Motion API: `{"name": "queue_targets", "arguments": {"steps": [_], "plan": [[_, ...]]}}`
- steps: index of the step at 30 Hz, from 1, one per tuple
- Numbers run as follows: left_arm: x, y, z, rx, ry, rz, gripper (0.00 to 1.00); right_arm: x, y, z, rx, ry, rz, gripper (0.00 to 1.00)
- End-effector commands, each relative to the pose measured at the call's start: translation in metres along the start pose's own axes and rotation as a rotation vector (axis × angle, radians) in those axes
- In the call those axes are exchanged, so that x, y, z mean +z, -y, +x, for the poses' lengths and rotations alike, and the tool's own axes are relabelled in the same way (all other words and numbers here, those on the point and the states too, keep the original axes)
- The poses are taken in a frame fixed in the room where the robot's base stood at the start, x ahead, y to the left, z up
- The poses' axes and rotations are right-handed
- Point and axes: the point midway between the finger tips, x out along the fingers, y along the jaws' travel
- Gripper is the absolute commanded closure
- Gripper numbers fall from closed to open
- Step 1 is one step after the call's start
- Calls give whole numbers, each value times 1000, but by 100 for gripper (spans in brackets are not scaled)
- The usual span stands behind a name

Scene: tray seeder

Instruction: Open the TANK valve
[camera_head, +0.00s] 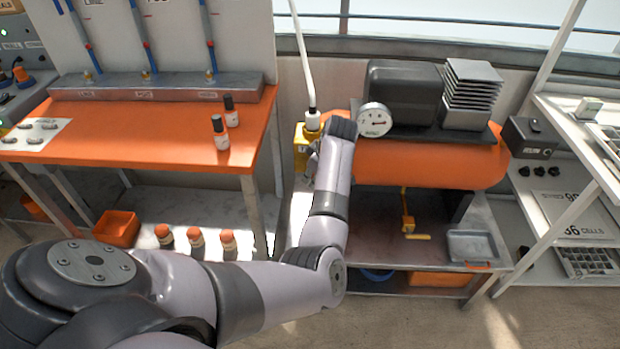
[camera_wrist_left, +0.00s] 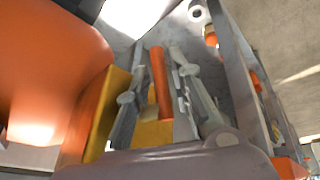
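A yellow valve body (camera_head: 301,146) stands at the left end of the orange compressor tank (camera_head: 430,165), under a white pipe. My left gripper (camera_head: 311,166) is at this body, mostly hidden behind my own wrist in the head view. In the left wrist view, an orange-red handle (camera_wrist_left: 159,82) stands between the two fingers of my left gripper (camera_wrist_left: 164,62). The fingers flank it closely, but I cannot tell whether both press on it. Yellow surfaces (camera_wrist_left: 104,118) show beside and behind the fingers. My right gripper is not in view.
A round gauge (camera_head: 374,120) sits on the tank just right of my wrist. An orange bench (camera_head: 130,128) with two small bottles stands left of the valve. A yellow lever-like part (camera_head: 407,215) is below the tank. White shelves (camera_head: 560,130) stand at the right.

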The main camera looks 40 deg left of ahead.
Motion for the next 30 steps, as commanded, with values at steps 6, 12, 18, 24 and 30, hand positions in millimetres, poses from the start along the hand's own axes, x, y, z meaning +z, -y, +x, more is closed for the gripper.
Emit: {"name": "queue_targets", "arguments": {"steps": [6, 12, 18, 24, 30], "plan": [[1, 0, 0, 0, 0, 0, 79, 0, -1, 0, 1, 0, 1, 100], [1, 0, 0, 0, 0, 0, 88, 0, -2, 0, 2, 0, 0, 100], [1, 0, 0, 0, 0, 0, 100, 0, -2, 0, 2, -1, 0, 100], [1, 0, 0, 0, 0, 0, 100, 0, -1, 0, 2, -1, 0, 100], [1, 1, 2, -39, -63, 28, 100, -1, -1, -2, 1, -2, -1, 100]]}}
